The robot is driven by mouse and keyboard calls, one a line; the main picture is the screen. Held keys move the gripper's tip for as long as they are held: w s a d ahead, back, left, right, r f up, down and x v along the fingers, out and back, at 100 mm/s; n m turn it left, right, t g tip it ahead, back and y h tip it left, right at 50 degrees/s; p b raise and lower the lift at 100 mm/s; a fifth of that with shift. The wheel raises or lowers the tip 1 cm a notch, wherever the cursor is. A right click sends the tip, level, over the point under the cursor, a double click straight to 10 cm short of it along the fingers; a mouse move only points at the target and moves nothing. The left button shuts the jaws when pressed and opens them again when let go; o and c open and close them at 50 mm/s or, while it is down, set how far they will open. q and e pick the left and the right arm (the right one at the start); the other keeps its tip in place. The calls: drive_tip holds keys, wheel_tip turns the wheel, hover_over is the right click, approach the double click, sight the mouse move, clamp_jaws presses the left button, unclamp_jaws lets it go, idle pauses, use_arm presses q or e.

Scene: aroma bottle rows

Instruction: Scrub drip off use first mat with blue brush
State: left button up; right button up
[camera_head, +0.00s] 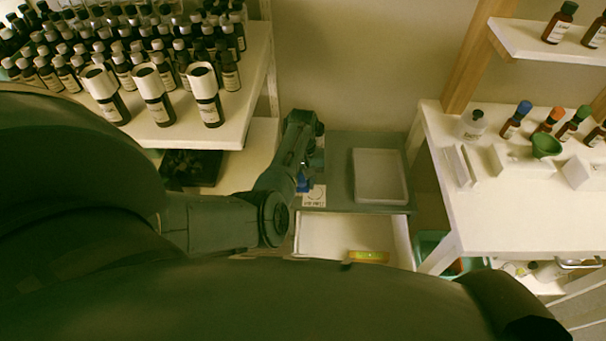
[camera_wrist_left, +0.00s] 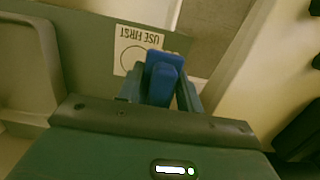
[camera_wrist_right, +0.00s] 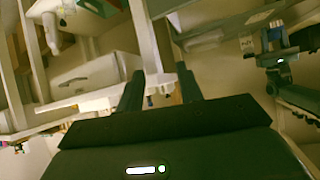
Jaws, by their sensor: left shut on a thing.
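The use first mat (camera_head: 314,196) is a small white square with dark lettering and a circle, lying on the grey cabinet top. It shows upside down in the left wrist view (camera_wrist_left: 126,58). My left gripper (camera_head: 306,178) is shut on the blue brush (camera_wrist_left: 163,78), over the mat's near edge in the wrist view. The brush covers part of the mat, and I cannot tell whether it touches it. No drip can be made out on the visible part. My right gripper (camera_wrist_right: 160,88) is open and empty, away from the mat.
A white tray (camera_head: 381,176) sits right of the mat on the cabinet (camera_head: 340,150). An open drawer (camera_head: 335,235) below holds a yellow-green item (camera_head: 368,256). Crowded bottle rows fill the left shelf (camera_head: 190,135). Bottles and a green funnel (camera_head: 546,145) stand on the right table (camera_head: 500,220).

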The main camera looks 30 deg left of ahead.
use_arm(q)
drive_tip(key=shift+r+p, duration=0.4)
drive_tip(key=shift+r, duration=0.35)
drive_tip(key=shift+a+r+p, duration=0.1)
drive_tip(key=shift+r+p, duration=0.65)
drive_tip(key=shift+p, duration=0.1)
drive_tip(key=shift+r+p, duration=0.7)
drive_tip(key=shift+r, duration=0.35)
use_arm(e)
drive_tip(key=shift+s+d+r+g+h, duration=0.2)
drive_tip(key=shift+s+d, duration=0.1)
drive_tip(key=shift+d, duration=0.15)
drive_tip(key=shift+s+d+r+g+h, duration=0.1)
drive_tip(key=shift+s+d+g, duration=0.15)
drive_tip(key=shift+d, duration=0.2)
drive_tip(key=shift+r, duration=0.1)
